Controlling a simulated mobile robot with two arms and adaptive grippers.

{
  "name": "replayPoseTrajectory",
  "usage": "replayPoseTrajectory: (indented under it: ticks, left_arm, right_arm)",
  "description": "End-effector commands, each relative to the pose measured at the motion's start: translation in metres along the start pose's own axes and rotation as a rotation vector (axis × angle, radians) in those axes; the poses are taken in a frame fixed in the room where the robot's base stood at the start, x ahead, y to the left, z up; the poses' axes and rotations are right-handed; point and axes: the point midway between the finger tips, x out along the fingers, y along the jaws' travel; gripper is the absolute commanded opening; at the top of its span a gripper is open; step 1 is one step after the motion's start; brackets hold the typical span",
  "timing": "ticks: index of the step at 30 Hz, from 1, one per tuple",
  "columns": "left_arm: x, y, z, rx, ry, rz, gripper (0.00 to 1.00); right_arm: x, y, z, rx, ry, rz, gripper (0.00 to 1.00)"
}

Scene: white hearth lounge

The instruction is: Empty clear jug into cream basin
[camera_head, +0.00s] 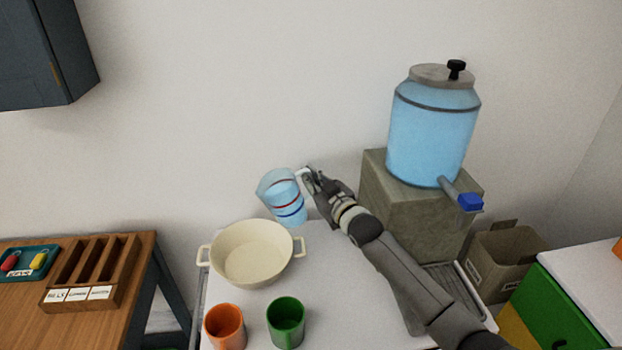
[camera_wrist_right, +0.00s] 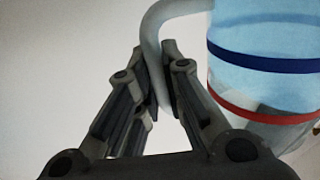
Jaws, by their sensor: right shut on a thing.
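The clear jug (camera_head: 282,197) has bluish walls with a red and a blue band, and it also shows in the right wrist view (camera_wrist_right: 262,85). My right gripper (camera_head: 309,180) is shut on the jug's handle (camera_wrist_right: 152,45). The jug is tilted slightly to the left, its spout near the back right rim of the cream basin. The cream basin (camera_head: 250,254) is round with two side handles and stands on the white table. Its visible inside looks empty. No stream of water shows. How much liquid is in the jug, I cannot tell. My left gripper is not in view.
An orange cup (camera_head: 224,326) and a green cup (camera_head: 285,322) stand in front of the basin. A large blue-filled dispenser (camera_head: 431,130) with a blue tap sits on a stone block (camera_head: 412,212) at right. A wooden table (camera_head: 80,310) stands at left.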

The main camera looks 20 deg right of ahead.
Motion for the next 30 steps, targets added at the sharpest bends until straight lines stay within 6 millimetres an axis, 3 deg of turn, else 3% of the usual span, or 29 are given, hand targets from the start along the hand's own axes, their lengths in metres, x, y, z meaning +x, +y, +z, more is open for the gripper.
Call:
replayPoseTrajectory:
  ticks: [23,30]
  left_arm:
    - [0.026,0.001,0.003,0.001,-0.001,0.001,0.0]
    - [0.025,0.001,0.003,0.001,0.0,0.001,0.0]
  right_arm:
    - [0.001,-0.006,0.022,-0.053,0.007,0.002,0.0]
    - [0.001,-0.004,0.012,-0.16,0.008,0.001,0.0]
